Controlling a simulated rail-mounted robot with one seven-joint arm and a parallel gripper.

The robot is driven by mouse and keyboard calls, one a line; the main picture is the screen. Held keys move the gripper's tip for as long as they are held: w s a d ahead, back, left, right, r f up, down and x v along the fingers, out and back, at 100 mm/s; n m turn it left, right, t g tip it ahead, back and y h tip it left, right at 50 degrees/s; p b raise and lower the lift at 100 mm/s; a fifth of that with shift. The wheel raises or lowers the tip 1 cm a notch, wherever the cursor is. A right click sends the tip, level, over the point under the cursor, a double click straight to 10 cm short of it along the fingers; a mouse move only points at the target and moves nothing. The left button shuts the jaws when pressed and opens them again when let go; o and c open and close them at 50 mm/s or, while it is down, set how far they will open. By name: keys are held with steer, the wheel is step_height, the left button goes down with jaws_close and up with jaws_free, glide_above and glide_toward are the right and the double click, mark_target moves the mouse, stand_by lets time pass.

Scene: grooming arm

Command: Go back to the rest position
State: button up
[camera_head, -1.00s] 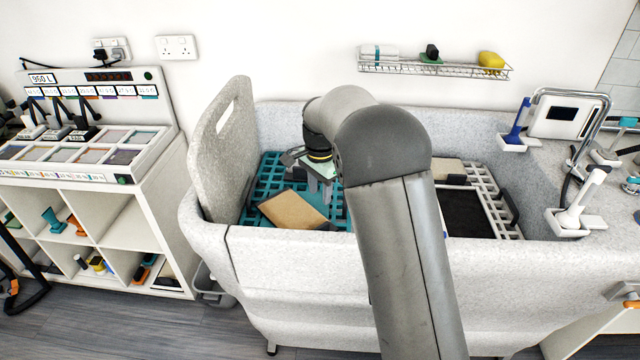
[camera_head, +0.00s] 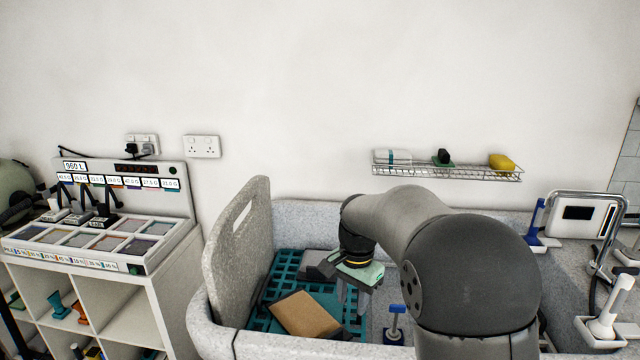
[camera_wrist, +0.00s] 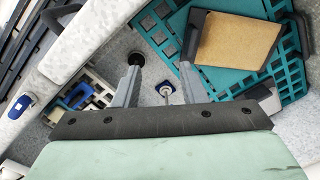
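My gripper (camera_head: 355,300) hangs inside the grey speckled tub (camera_head: 215,335), beside a tan board (camera_head: 305,314) on a teal grid mat (camera_head: 262,318). In the wrist view my gripper (camera_wrist: 152,88) shows two grey fingers set wide apart with nothing held between them. My arm covers the right part of the tub.
A tall grey panel (camera_head: 236,255) rises at the tub's left side. A wire shelf (camera_head: 450,171) with a yellow sponge (camera_head: 502,161) hangs on the back wall. A white cabinet (camera_head: 110,295) stands at the left. A metal rail (camera_head: 608,230) stands at the right.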

steer(key=s+d+n, duration=0.2)
steer(key=s+n, duration=0.1)
steer(key=s, duration=0.6)
steer(key=s+d+f+n, duration=0.1)
steer(key=s+d+n, duration=0.1)
steer(key=s, duration=0.8)
steer(key=s+d+f+n, duration=0.1)
steer(key=s+d+n, duration=0.1)
steer(key=s, duration=0.7)
steer(key=shift+s+d+n, duration=0.25)
steer(key=shift+s+n, duration=0.05)
steer(key=shift+n, duration=0.5)
